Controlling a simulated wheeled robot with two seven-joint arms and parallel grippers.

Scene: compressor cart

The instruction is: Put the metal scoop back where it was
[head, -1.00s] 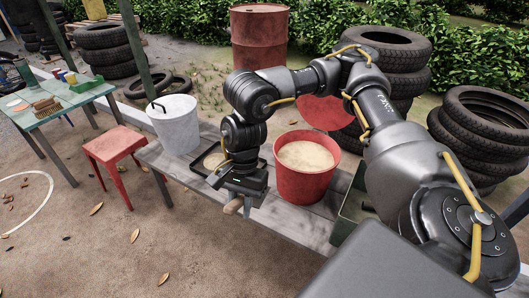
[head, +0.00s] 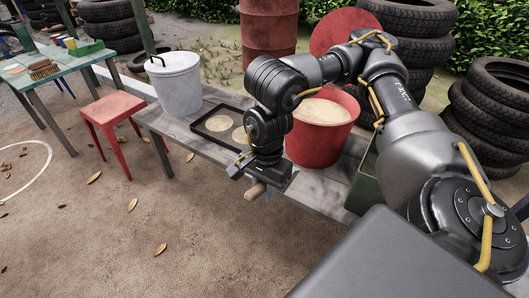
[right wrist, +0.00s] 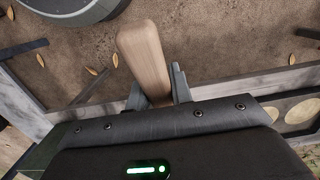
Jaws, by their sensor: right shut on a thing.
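My right gripper (head: 269,190) is shut on a wooden handle (head: 255,192), which I take to be the metal scoop's. In the head view it is just off the bench's front edge, in front of the red bucket (head: 315,146). In the right wrist view the handle (right wrist: 143,55) sticks out between the two fingers (right wrist: 157,94). The scoop's metal part is hidden in both views. The red bucket holds pale grainy stuff (head: 321,110). My left gripper is not in view.
On the grey bench (head: 205,144) stand a lidded grey bucket (head: 177,91) and a black tray (head: 207,138) with pale round patches. A green box (head: 362,185) is right of the red bucket. A red stool (head: 108,108) stands left. Bare ground lies in front.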

